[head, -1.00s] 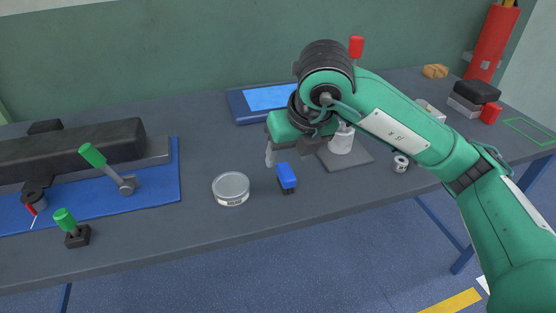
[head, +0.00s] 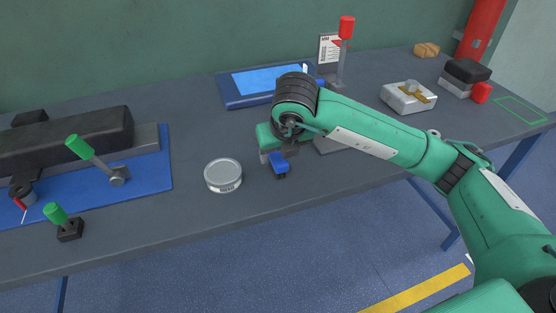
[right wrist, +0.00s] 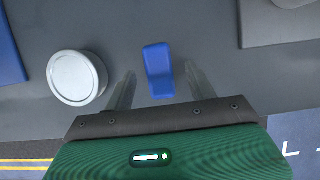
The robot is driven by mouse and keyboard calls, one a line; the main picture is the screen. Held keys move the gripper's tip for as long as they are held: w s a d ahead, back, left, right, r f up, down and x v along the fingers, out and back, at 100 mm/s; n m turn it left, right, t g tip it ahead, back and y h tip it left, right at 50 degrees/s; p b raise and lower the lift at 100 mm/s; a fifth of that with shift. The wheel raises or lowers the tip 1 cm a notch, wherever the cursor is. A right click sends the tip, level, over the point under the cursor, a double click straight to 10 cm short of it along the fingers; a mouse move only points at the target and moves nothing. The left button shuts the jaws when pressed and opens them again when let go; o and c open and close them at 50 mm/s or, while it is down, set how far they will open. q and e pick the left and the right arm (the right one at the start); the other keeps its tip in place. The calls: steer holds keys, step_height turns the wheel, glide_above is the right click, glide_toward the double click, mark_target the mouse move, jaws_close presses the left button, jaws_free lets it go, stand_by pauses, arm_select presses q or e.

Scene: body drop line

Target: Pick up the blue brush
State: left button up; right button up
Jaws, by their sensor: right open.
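The blue brush (head: 279,161) stands on the grey table near its front edge, with a dark lower end. In the right wrist view the brush (right wrist: 158,71) shows as a blue block between the two fingers, with a gap on each side. My right gripper (right wrist: 160,85) is open around it and does not visibly touch it. In the head view my right gripper (head: 277,155) is over the brush, and its fingers are partly hidden by the hand and the brush. My left gripper is not in view.
A round tin (head: 223,175) stands just left of the brush; it also shows in the right wrist view (right wrist: 76,78). A blue-framed screen (head: 250,88) lies behind. Green-handled levers (head: 85,151) stand at the left. A light box (head: 408,97) sits at the right.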

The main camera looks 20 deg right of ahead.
mark_target(278, 155)
steer(key=shift+x, duration=1.25)
steer(key=c, duration=1.1)
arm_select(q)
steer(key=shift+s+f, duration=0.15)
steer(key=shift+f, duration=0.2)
arm_select(e)
steer(key=shift+r, duration=0.15)
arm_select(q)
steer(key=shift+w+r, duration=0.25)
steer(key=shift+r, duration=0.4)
arm_select(e)
steer(key=shift+r, duration=9.9)
steer(key=o, duration=0.4)
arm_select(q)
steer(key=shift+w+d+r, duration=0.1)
arm_select(e)
steer(key=shift+c, duration=1.4)
